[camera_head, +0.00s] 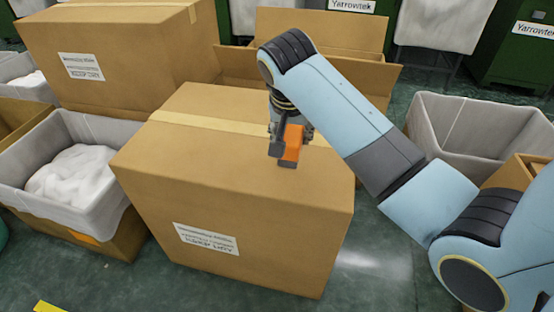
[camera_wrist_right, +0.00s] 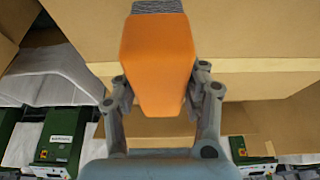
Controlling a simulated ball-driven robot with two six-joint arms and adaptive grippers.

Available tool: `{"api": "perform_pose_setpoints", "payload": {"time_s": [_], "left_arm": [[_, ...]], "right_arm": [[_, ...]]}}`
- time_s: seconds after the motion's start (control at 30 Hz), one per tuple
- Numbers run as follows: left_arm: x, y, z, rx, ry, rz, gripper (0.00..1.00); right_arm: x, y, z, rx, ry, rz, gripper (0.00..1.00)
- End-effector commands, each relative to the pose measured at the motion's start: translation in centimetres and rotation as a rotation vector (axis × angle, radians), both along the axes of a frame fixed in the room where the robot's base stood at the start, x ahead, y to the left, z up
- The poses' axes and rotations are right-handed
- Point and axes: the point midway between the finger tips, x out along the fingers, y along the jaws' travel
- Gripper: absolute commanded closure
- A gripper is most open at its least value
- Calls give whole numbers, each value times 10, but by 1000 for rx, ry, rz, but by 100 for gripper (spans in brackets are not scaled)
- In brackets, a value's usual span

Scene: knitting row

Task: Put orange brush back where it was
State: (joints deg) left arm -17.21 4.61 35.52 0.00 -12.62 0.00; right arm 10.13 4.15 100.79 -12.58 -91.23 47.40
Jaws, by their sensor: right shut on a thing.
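The orange brush (camera_head: 292,143) is at the top of the closed cardboard box in the middle of the head view. In the right wrist view the brush (camera_wrist_right: 157,55) fills the space between the fingers, with grey bristles at its far end. My right gripper (camera_head: 279,140) is shut on the brush. In the right wrist view my right gripper's (camera_wrist_right: 160,100) fingers stand on both sides of it. The brush is over or on the top of the closed box (camera_head: 215,160); I cannot tell if it touches. My left gripper is not in view.
A lined bin with white material (camera_head: 75,172) stands left of the box. A larger closed box (camera_head: 115,50) is behind left, and an open box (camera_head: 320,35) behind. An empty lined bin (camera_head: 480,125) stands at right. Green floor (camera_head: 375,270) shows in front.

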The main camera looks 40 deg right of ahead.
Motion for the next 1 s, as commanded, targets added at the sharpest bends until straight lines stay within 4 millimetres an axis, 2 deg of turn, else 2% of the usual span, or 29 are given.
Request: {"api": "perform_pose_setpoints", "payload": {"time_s": [0.03, 0.1, 0.23, 0.37, 0.57, 0.67, 0.77, 0.8, 0.97, 1.0], "left_arm": [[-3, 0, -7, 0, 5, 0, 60], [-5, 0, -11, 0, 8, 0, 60], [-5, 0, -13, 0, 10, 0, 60], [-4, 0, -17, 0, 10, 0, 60], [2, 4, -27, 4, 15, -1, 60], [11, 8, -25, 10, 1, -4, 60], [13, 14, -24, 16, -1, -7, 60], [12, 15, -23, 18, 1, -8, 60], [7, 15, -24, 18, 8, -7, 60], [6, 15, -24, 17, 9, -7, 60]], "right_arm": [[8, 8, -10, 3, 1, 0, 82], [16, 14, -16, 1, 2, 1, 82], [24, 21, -20, -2, 1, 1, 82], [25, 22, -29, -3, 2, 2, 82], [24, 22, -60, -3, 3, 3, 82], [24, 22, -61, -2, 1, 2, 92], [24, 22, -60, -1, 2, 2, 92], [24, 22, -60, -1, 2, 2, 54], [24, 22, -60, -1, 2, 2, 33], [24, 22, -60, -1, 2, 2, 33]]}}
